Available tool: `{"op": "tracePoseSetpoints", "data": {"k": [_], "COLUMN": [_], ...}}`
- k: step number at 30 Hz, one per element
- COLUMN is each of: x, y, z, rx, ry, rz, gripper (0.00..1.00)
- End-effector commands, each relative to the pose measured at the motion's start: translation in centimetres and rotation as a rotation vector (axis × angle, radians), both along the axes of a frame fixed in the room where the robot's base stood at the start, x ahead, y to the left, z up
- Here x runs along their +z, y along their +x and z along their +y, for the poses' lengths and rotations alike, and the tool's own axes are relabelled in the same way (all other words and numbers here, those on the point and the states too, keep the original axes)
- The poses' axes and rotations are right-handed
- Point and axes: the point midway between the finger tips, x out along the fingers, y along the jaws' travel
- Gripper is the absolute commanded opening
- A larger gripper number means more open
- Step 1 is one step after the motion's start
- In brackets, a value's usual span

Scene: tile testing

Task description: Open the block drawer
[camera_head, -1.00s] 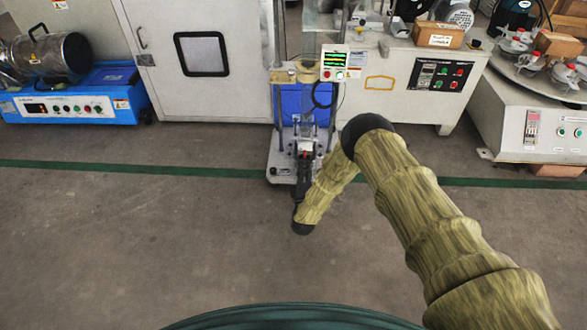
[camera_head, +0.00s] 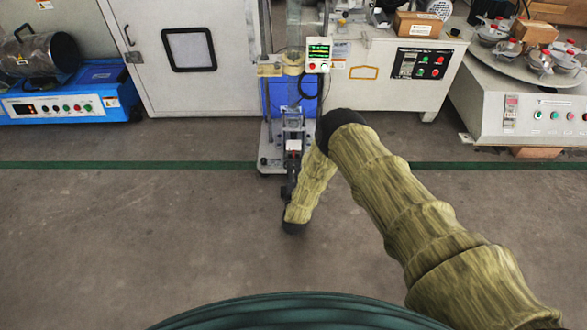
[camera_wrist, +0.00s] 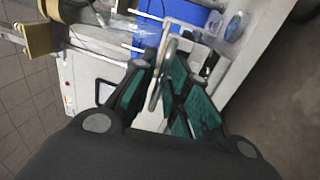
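The testing stand (camera_head: 268,158) with a blue panel (camera_head: 276,97) and a small lit display (camera_head: 318,52) stands ahead of me at the wall. A small white and red part (camera_head: 293,146) shows low on its front. My gripper (camera_head: 292,166) is at the stand's front, low down, partly hidden by my arm. In the wrist view, my gripper (camera_wrist: 159,72) has its green-padded fingers apart, with a thin grey curved metal piece (camera_wrist: 157,88) between them. I cannot tell whether they touch it. No drawer shows clearly as a separate thing.
A white cabinet (camera_head: 235,95) and blue machine (camera_head: 75,100) stand left of the stand. A bench with a control panel (camera_head: 422,65) and a rotary machine (camera_head: 530,115) are to the right. The floor (camera_head: 130,235) in front is clear.

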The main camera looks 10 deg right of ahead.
Motion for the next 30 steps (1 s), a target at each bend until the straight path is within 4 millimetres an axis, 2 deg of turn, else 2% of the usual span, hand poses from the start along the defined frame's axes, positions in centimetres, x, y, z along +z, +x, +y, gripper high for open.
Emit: {"op": "tracePoseSetpoints", "data": {"k": [5,8,21,30], "x": [-0.1,-0.3,-1.6,-2.1], "y": [-0.4,-1.3,-8.8,-11.6], "z": [0.1,0.3,1.1,1.3], "rx": [0.001,0.002,0.004,0.002], "ry": [0.000,-0.001,0.000,0.001], "rz": [0.000,0.001,0.002,0.001], "gripper": [0.16,0.16,0.16,0.16]}}
